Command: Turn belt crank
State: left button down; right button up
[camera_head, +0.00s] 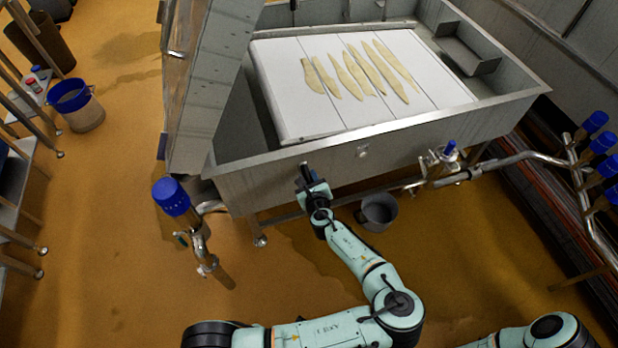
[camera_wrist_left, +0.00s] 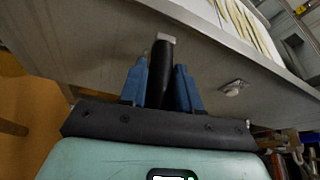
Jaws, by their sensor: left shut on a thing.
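The belt crank's black handle (camera_head: 305,171) sticks up at the front wall of the metal vat (camera_head: 235,188). My left gripper (camera_head: 309,183) is at the front wall, shut on this handle. In the left wrist view the dark handle (camera_wrist_left: 161,58) with a pale grey end stands between the blue fingers of my left gripper (camera_wrist_left: 161,86). The crank's arm and pivot are hidden behind the gripper. The white belt (camera_head: 290,95) lies in the vat and carries several pale yellow strips (camera_head: 352,73). My right gripper is out of view; only part of that arm shows at the bottom right.
A grey bucket (camera_head: 377,211) stands on the floor below the vat, right of my left forearm. A pipe with a blue-topped valve (camera_head: 171,197) rises at the left. More piping (camera_head: 500,163) runs at the right. The orange floor at lower left is clear.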

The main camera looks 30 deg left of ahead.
pick_arm(q)
jog(key=shift+w+d, duration=0.3)
jog(key=shift+w, duration=0.05)
dwell(0.3)
jog(key=c, duration=0.9)
grip_release()
jog(key=shift+v, duration=3.8)
jog(key=shift+f, duration=0.1)
